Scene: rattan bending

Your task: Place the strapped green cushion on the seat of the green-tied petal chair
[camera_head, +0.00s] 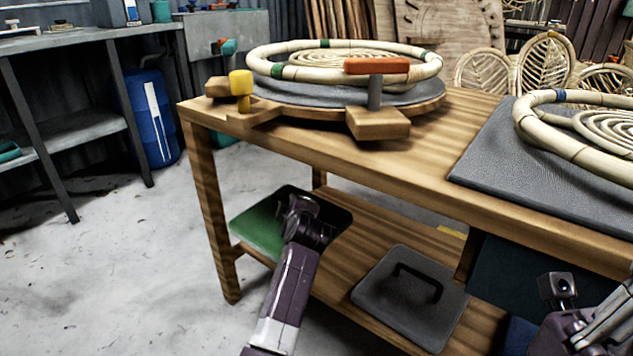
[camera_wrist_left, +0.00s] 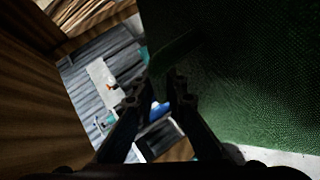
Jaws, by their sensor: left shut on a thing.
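The green cushion (camera_head: 258,226) lies at the left end of the bench's lower shelf, partly hidden by my left gripper (camera_head: 304,214). In the left wrist view its textured green face (camera_wrist_left: 250,75) fills the right side. My left gripper (camera_wrist_left: 155,98) is shut on the cushion's dark green strap (camera_wrist_left: 176,50). Petal-backed rattan chairs (camera_head: 545,68) stand at the back right; their tie colours are too small to tell, and their seats are mostly hidden. Part of my right arm shows at the bottom right, with its fingertips not clear.
A grey cushion (camera_head: 411,298) with a black strap lies on the lower shelf. The wooden bench top (camera_head: 440,150) overhangs it, bearing a green-tied rattan hoop (camera_head: 430,62) and a blue-tied one (camera_head: 545,140). A blue barrel (camera_head: 150,118) stands left; the floor between is clear.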

